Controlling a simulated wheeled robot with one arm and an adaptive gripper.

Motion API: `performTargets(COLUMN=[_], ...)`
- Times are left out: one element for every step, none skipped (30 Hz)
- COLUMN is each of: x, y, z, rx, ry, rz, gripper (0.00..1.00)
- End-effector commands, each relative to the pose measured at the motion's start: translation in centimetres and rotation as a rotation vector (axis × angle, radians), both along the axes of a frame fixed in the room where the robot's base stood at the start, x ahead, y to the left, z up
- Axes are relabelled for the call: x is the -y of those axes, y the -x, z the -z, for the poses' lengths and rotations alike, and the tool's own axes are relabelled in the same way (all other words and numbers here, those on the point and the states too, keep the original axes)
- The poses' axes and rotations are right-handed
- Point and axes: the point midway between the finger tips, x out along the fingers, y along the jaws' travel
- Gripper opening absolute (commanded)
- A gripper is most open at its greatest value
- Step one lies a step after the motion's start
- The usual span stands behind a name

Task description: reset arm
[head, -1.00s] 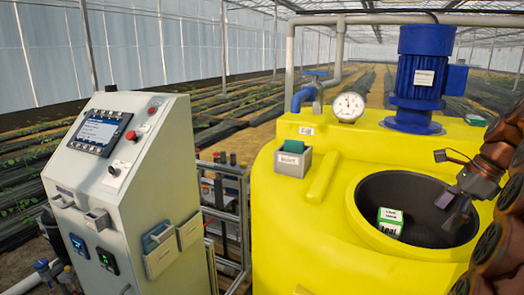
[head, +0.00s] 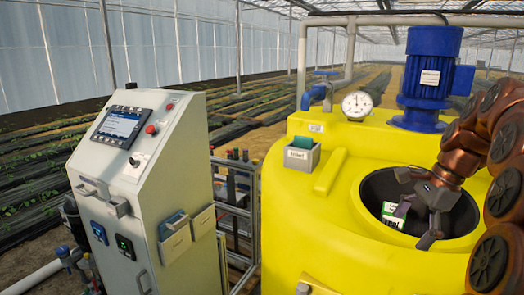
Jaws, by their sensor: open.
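My gripper (head: 415,208) is over the round dark opening of the yellow tank (head: 300,215), at the right of the head view. Its fingers are spread apart. A white and green labelled box (head: 392,215) sits inside the opening, just left of and partly behind the fingers. I cannot tell whether a finger touches it. My copper-coloured arm reaches in from the right edge.
A blue motor (head: 430,75) and a round gauge (head: 356,105) stand on the tank top behind the opening. A grey holder (head: 302,158) with a green item is at the tank's left. A control cabinet (head: 150,190) stands at the left.

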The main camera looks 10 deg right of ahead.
Motion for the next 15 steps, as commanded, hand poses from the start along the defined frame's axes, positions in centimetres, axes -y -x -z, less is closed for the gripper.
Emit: performTargets(x=[-2.2, -3.3, -4.9, -6.1, -7.2, -8.6, -9.6, -10.6, -12.0, -12.9, -13.8, -15.0, -15.8, -16.6, -17.7], y=[0.1, 0.2, 0.4, 0.6, 0.9, 1.3, 1.6, 2.0, 2.6, 3.1, 3.5, 4.2, 4.8, 5.4, 6.3], z=[0.3, 0.4, 0.9, 1.2, 1.4, 1.8, 2.2, 2.5, 3.0, 3.3, 3.7, 4.3, 4.6, 4.9, 5.6], rx=[0.003, 0.008, 0.009, 0.010, 0.016, 0.019, 0.021, 0.022, 0.024, 0.028, 0.030, 0.032, 0.036, 0.038, 0.037], ry=[0.012, 0.022, 0.029, 0.035, 0.045, 0.055, 0.064, 0.071, 0.080, 0.088, 0.096, 0.103, 0.110, 0.117, 0.123], rz=[-0.077, -0.125, -0.192, -0.243, -0.291, -0.356, -0.405, -0.454, -0.520, -0.568, -0.616, -0.681, -0.730, -0.778, -0.844], gripper=[0.97, 0.97, 0.97, 0.97, 0.97, 0.97, 0.97, 0.97, 0.97, 0.97, 0.97, 0.97, 0.97, 0.97, 0.97])
